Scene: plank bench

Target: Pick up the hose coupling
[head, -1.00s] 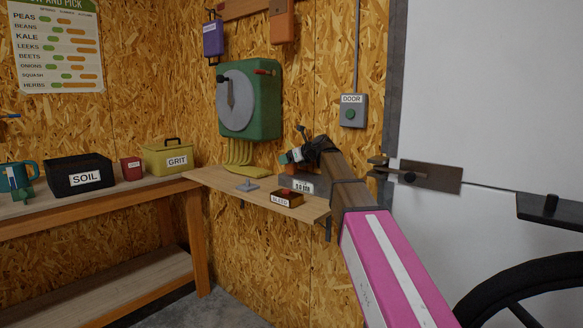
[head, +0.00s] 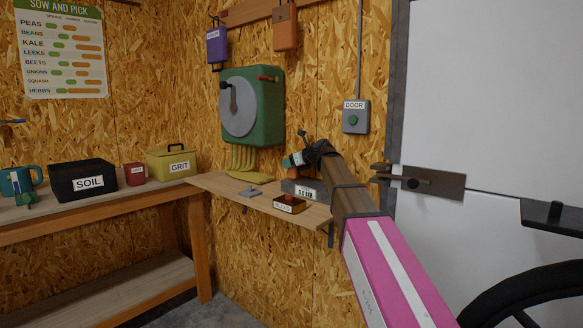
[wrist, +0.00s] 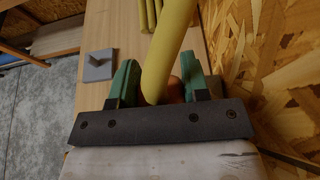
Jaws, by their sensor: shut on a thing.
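My gripper (wrist: 158,85) has green fingers and is shut on the hose coupling (wrist: 176,92), an orange-brown piece mostly hidden between the fingers. A thick yellow hose (wrist: 172,45) runs up from between the fingers in the wrist view and covers much of the coupling. In the head view my gripper (head: 293,160) is above the narrow shelf near the wall, and a bit of orange shows just below it. How far the coupling is from the shelf cannot be told.
The narrow shelf (head: 225,189) holds a grey plate with a peg (head: 250,192), a BLEED box with a red button (head: 289,204) and a grey block labelled BAR (head: 303,190). A green reel (head: 265,110) hangs above. A DOOR switch (head: 356,117) is at the right.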

